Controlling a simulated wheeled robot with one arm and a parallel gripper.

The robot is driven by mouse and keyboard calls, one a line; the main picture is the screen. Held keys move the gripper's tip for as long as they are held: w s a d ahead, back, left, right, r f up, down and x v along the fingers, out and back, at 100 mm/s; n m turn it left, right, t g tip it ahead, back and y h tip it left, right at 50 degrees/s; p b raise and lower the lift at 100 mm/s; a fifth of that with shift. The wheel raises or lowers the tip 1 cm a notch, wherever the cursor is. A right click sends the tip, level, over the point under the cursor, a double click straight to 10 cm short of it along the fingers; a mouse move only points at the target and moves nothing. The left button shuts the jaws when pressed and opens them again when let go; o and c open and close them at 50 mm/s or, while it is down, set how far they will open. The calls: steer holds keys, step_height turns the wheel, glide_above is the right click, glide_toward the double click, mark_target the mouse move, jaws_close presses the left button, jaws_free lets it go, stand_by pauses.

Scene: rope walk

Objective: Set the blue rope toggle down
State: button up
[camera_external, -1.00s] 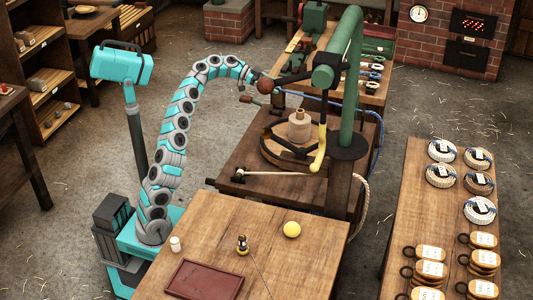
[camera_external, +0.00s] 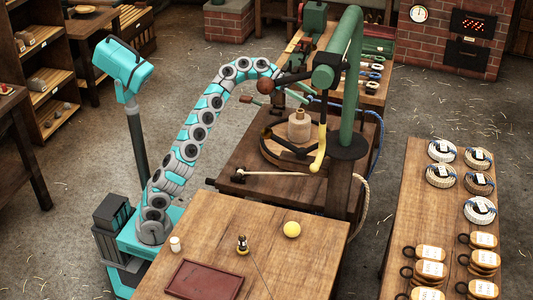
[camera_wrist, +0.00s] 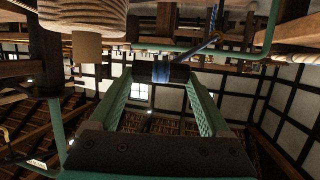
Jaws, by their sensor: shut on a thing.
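My gripper (camera_wrist: 162,78) shows in the wrist view with two green fingers, shut on a small dark piece with a blue part, which looks like the blue rope toggle (camera_wrist: 160,70). The toggle sits between the fingertips, and much of its shape is too dark to tell. In the outside view my arm arches over to the green-posted machine.
The machine's green post (camera_external: 350,90) and dark arm stand close to my arm's end. Behind is a bench with several small coloured pieces (camera_external: 376,68). The front table (camera_external: 215,225) holds a red-brown tray (camera_external: 204,280) and a yellow ball (camera_external: 292,230). Rope coils lie on the right table.

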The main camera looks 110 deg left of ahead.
steer(key=w+d+r+h, duration=0.1)
steer(key=w+d+r, duration=0.1)
steer(key=w+d, duration=0.25)
steer(key=w+d+f+m+g+h+p, duration=0.1)
steer(key=d+m+h, duration=0.15)
steer(key=d, duration=0.55)
steer(key=w+d+f+m+g+h, duration=0.1)
steer(key=d+f+m+g+h, duration=0.15)
steer(key=d, duration=0.65)
steer(key=m+g+h+p, duration=0.2)
steer(key=m+g+h, duration=0.4)
steer(key=m+g, duration=0.5)
glide_above(231, 211)
steer(key=f, duration=0.1)
step_height(231, 211, down, 3)
steer(key=shift+d+r, duration=0.1)
steer(key=shift+f, duration=2.55)
steer(key=shift+f, duration=0.1)
steer(key=o, duration=1.2)
steer(key=shift+c, duration=0.2)
